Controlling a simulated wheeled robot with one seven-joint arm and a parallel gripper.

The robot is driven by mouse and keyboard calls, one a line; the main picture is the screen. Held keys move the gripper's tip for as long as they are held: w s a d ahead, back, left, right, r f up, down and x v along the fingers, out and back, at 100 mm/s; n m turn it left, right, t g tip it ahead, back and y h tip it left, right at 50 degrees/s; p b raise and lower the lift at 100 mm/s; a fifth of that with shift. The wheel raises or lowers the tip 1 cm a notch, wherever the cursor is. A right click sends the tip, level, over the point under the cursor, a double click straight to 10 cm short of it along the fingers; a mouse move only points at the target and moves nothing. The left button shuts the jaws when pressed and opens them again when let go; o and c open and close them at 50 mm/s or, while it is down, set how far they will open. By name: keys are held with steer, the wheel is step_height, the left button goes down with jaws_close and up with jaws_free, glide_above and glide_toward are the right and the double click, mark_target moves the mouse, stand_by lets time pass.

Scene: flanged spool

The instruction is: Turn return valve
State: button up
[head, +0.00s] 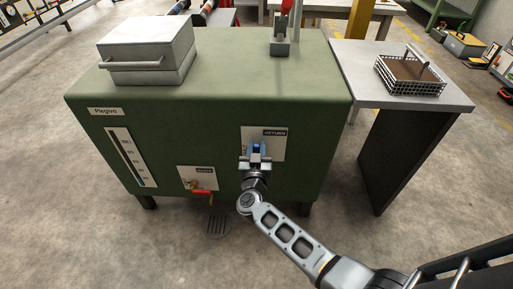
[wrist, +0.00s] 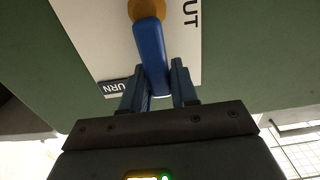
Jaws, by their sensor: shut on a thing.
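The return valve has a blue lever handle (wrist: 151,57) on a brass-coloured hub (wrist: 147,9), in front of a white plate (wrist: 110,40). The plate carries a label ending in "URN" in the wrist view and shows on the green tank's front in the head view (head: 275,142). My gripper (wrist: 158,88) is shut on the free end of the blue handle, one finger on each side. In the head view my gripper (head: 257,158) covers most of the handle, so its exact angle is hard to tell there.
The green tank (head: 215,100) carries a grey lidded box (head: 148,50) on top. A second valve with a red handle (head: 202,193) sits lower left of my gripper. A side table (head: 385,75) with a wire basket (head: 410,78) stands right. A floor drain (head: 217,226) lies below.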

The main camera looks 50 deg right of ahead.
jaws_close()
steer(key=shift+s, duration=0.1)
steer(key=s+m, duration=0.1)
steer(key=m, duration=0.1)
steer(key=s+d+f+m, duration=0.1)
steer(key=m, duration=0.2)
steer(key=s+d+m, duration=0.1)
steer(key=m, duration=0.2)
steer(key=shift+d+f+b, duration=0.2)
steer(key=shift+f+b, duration=0.2)
steer(key=m, duration=0.1)
steer(key=s+f+m+b, duration=0.1)
steer(key=m, duration=0.1)
steer(key=d+f+m+b, duration=0.1)
steer(key=shift+s+m, duration=0.15)
steer(key=shift+m, duration=0.15)
steer(key=f+m+b, duration=0.1)
steer(key=m+b, duration=0.1)
steer(key=m, duration=0.1)
steer(key=f+m+b, duration=0.1)
steer(key=m+b, duration=0.1)
steer(key=shift+s+d+f, duration=0.15)
steer(key=shift+s+f, duration=0.15)
steer(key=shift+m, duration=0.3)
